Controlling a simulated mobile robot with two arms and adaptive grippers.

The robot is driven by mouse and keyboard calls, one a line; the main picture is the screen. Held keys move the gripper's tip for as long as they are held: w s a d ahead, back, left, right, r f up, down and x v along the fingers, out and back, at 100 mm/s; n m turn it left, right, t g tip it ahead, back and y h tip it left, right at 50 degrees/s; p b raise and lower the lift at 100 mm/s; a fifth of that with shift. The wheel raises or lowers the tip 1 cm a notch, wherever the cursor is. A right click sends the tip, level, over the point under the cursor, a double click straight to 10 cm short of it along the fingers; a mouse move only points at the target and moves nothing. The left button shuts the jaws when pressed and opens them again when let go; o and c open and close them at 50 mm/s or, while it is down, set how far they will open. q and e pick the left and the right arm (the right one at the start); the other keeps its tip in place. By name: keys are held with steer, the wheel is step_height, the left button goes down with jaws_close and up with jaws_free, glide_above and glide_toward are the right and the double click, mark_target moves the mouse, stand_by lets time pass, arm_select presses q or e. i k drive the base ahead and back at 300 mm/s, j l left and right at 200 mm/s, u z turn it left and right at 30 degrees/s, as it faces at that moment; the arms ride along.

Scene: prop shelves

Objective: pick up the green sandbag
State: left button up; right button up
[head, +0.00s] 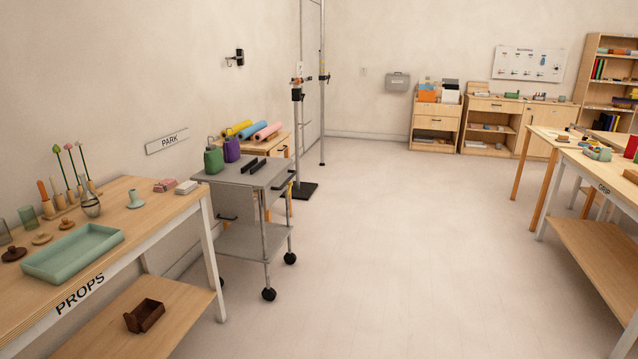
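A green sandbag (213,160) with a small loop on top stands upright at the back left corner of the grey wheeled cart (235,182). A similar purple bag (231,150) stands just behind and to the right of it. Neither of my grippers shows in the head view.
The PROPS table (150,221) at the left holds a pale green tray (73,252) and small props, and stands close to the cart. Rolled sheets (268,131) lie on a wooden unit behind the cart. A stand (297,140) rises behind it. The middle floor (390,250) is clear.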

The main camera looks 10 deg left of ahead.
mark_target(213, 157)
steer(key=i+u, duration=0.25)
steer(key=i, duration=0.65)
steer(key=i+u, duration=0.25)
steer(key=i, duration=0.7)
steer(key=i+u, duration=0.1)
steer(key=i, duration=0.4)
steer(key=i+u, duration=0.15)
steer(key=i, duration=0.4)
steer(key=i+l+u, duration=0.1)
steer(key=i, duration=0.4)
steer(key=i+l+u, duration=0.15)
steer(key=i, duration=0.35)
steer(key=l, duration=0.1)
